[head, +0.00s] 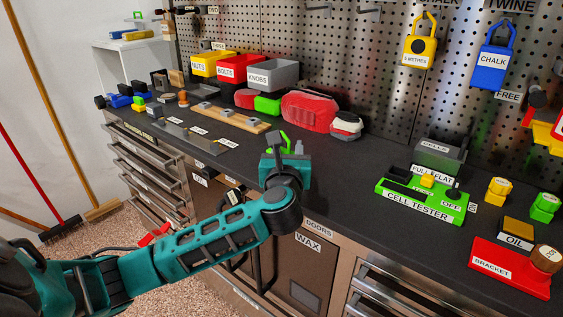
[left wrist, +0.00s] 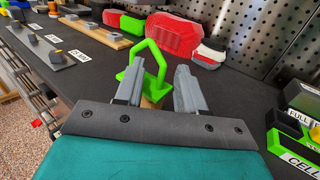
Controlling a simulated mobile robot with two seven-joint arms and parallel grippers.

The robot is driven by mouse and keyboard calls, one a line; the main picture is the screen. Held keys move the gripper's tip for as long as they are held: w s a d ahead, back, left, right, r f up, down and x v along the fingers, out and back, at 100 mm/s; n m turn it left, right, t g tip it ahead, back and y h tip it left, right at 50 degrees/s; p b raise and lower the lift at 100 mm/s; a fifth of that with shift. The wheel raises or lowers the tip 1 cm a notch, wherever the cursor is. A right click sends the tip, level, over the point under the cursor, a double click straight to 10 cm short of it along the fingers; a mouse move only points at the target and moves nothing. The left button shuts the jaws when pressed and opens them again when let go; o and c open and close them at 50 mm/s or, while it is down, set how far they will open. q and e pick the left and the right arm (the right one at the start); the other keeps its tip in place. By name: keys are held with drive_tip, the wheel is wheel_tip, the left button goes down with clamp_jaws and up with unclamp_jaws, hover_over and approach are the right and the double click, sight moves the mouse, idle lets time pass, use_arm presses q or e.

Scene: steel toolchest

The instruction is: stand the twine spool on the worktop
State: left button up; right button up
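The twine spool, a bright green frame with a loop handle and a tan core, shows in the left wrist view (left wrist: 145,72) and as a green bit in the head view (head: 285,142). It appears to be upright on the dark worktop (head: 340,170); its base is hidden. My left gripper (left wrist: 155,82) is at the spool, one grey finger on each side. The fingers are apart, with a gap showing by the right finger. In the head view the left gripper (head: 284,152) hides most of the spool. My right gripper is out of view.
A red case (head: 310,110) and a red and white item (head: 346,125) lie behind the spool. The green cell tester (head: 420,203) stands to the right, with bare worktop between. A blue chalk holder (head: 492,65) and a yellow tape (head: 420,48) hang on the pegboard.

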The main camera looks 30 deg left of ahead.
use_arm(q)
drive_tip(key=shift+c, duration=0.4)
clamp_jaws()
